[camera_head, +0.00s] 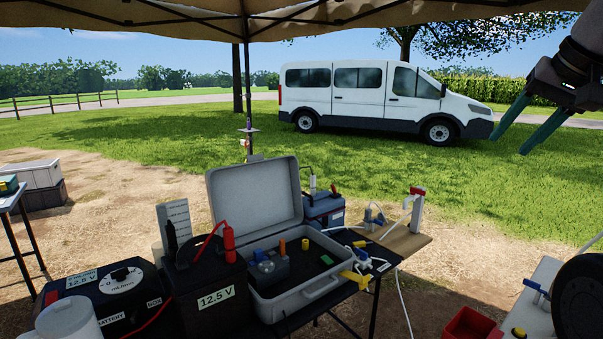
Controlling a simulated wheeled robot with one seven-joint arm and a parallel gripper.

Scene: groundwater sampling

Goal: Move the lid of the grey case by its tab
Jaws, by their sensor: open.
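The grey case (327,287) stands on the dark table with its lid (254,192) raised, leaning slightly back. Inside the case are a dark grey device (268,270) with a blue and a yellow knob, an orange cylinder (282,247), a small yellow piece (305,244) and a green piece (327,260). My gripper (509,145) is at the upper right, its two teal fingers apart and empty, pointing down and left. It is well away from the case and lid.
A tent pole (247,100) rises behind the lid.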

